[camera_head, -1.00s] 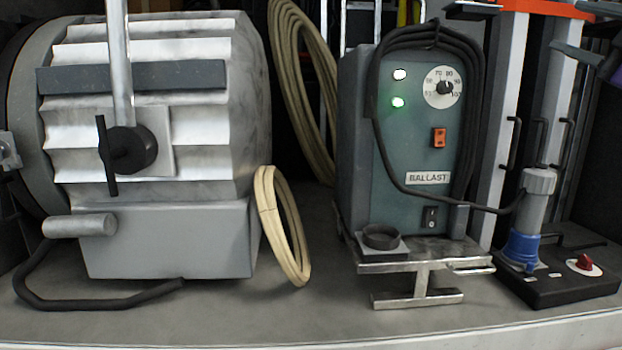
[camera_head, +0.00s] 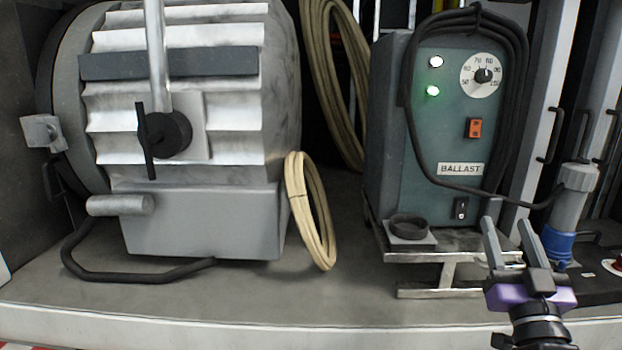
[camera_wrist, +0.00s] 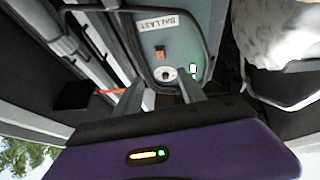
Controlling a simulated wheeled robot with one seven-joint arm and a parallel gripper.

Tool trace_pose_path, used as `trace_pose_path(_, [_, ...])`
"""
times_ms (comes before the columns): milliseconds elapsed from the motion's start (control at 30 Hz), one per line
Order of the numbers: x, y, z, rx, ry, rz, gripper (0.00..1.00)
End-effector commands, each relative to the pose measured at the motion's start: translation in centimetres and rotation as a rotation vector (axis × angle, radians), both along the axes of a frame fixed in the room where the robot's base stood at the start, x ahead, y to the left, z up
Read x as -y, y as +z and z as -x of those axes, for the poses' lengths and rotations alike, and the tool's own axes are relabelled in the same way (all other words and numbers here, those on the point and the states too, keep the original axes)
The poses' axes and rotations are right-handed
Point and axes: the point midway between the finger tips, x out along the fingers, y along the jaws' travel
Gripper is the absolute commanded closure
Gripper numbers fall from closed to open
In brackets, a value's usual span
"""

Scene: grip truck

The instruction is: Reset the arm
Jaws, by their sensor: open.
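My gripper (camera_head: 512,243) is at the lower right in the head view, with its two grey fingers pointing up and away from me. The fingers are apart with nothing between them. It is in front of the lower right of the ballast box (camera_head: 440,130), in front of the metal stand. In the wrist view my gripper (camera_wrist: 162,90) shows its fingers spread. Beyond them is the ballast box front (camera_wrist: 170,35), upside down, with its dial and a lit green lamp.
A large silver lamp housing (camera_head: 200,215) stands at the left. A coiled cable (camera_head: 312,212) leans beside it. A blue-and-grey connector (camera_head: 568,215) stands right of my gripper. The truck floor's pale front edge (camera_head: 250,325) runs below. Bare floor (camera_head: 350,235) lies between lamp and ballast.

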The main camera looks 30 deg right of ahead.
Motion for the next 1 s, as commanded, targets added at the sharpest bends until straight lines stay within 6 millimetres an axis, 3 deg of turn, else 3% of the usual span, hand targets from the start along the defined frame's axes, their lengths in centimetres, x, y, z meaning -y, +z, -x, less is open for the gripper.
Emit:
trace_pose_path(33, [-2.0, -1.9, 0.1, -0.007, 0.026, -0.032, 0.52])
trace_pose_path(200, [-7.9, -6.6, 1.4, -0.032, 0.103, -0.108, 0.52])
trace_pose_path(467, [-16.9, -12.3, 5.1, -0.128, 0.238, -0.19, 0.52])
trace_pose_path(800, [-27.1, -18.1, 12.9, -0.4, 0.439, -0.234, 0.52])
trace_pose_path(1000, [-30.9, -21.2, 18.4, -0.602, 0.555, -0.26, 0.52])
